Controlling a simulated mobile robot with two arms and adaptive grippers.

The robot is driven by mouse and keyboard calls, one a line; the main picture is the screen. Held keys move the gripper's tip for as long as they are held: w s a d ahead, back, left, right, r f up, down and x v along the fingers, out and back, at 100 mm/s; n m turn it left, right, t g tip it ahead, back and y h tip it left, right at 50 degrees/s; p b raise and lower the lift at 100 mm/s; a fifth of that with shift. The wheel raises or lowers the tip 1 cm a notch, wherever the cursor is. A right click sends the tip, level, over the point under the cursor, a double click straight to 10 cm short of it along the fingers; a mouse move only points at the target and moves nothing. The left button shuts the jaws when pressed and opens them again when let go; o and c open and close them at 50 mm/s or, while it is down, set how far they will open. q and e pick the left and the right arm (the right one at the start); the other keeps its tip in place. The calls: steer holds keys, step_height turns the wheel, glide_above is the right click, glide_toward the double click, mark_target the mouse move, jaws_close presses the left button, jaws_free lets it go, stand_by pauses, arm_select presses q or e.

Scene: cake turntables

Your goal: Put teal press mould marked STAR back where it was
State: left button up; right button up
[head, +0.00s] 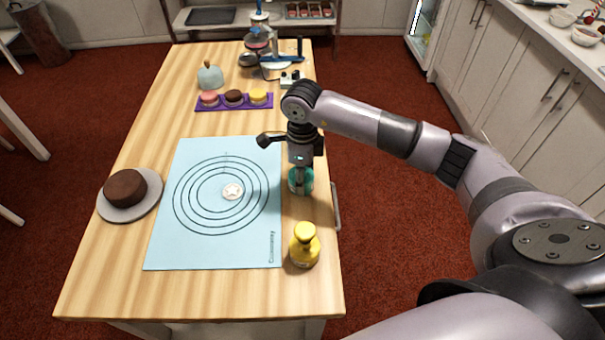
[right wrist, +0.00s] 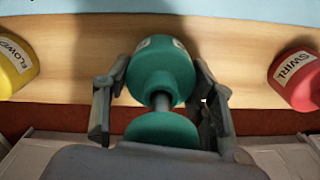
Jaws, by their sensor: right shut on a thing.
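The teal press mould (head: 298,184) is at the right edge of the blue mat in the head view. My right gripper (head: 301,176) comes down on it from above and hides much of it. In the right wrist view the teal mould (right wrist: 165,75) sits between the two fingers, which are shut on it. Its knob and stem point toward the camera; its label is seen edge-on and cannot be read. I cannot tell if its base touches the table. A white disc with a star (head: 232,191) lies on the mat's rings. My left gripper is out of view.
A yellow mould (head: 304,247) stands at the near right; a red mould marked SWIRL (right wrist: 297,78) shows in the right wrist view. The blue mat (head: 165,245) fills mid-table. A chocolate cake (head: 125,187) on a grey stand is left. A purple tray (head: 222,107) holds small cakes.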

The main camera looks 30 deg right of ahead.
steer(key=shift+f, duration=0.15)
steer(key=o, duration=1.3)
steer(key=shift+r, duration=0.4)
step_height(320, 180, up, 12)
steer(key=shift+f+b, duration=0.15)
steer(key=shift+b, duration=0.8)
steer(key=shift+f, duration=0.1)
